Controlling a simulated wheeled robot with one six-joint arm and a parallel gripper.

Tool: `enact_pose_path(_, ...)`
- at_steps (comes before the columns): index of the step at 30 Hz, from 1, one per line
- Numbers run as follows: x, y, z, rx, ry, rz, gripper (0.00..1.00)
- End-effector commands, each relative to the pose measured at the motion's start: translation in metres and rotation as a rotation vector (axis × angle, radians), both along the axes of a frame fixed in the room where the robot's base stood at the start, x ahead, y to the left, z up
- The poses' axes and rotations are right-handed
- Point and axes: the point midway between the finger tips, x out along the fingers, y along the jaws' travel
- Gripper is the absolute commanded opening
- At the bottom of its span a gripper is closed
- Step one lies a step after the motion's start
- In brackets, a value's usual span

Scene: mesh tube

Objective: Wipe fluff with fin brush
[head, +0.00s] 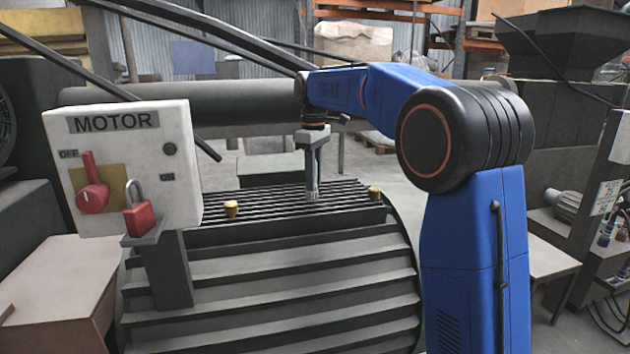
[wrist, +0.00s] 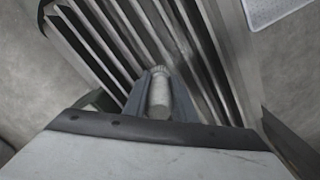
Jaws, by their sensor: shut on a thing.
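My gripper (head: 312,178) points down over the finned top of the motor housing. It is shut on a pale cylindrical brush, the fin brush (wrist: 158,95), seen between the fingers in the wrist view. The brush's lower end is at the fins (head: 270,200), at the right of the middle; whether it touches them I cannot tell. The fins also show in the wrist view (wrist: 120,40) as long parallel ridges with dark grooves. I cannot make out any fluff clearly in the grooves.
A yellow knob (head: 231,208) stands on the fins left of my gripper, and another (head: 374,193) to its right. A MOTOR switch box (head: 135,165) with a red handle (head: 92,190) and a red padlock (head: 138,218) stands at front left. A dark horizontal cylinder (head: 230,103) lies behind.

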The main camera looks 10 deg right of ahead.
Motion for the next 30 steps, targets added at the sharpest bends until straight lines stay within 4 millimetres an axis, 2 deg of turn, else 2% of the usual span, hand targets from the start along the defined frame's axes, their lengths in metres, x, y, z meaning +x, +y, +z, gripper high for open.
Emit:
enact_pose_path(7,0.017,0.0,0.0,0.0,0.0,0.0,0.0)
enact_pose_path(14,0.019,0.0,0.002,0.0,0.0,0.0,0.0)
enact_pose_path(30,-0.015,0.0,0.001,0.0,0.0,0.0,0.0)
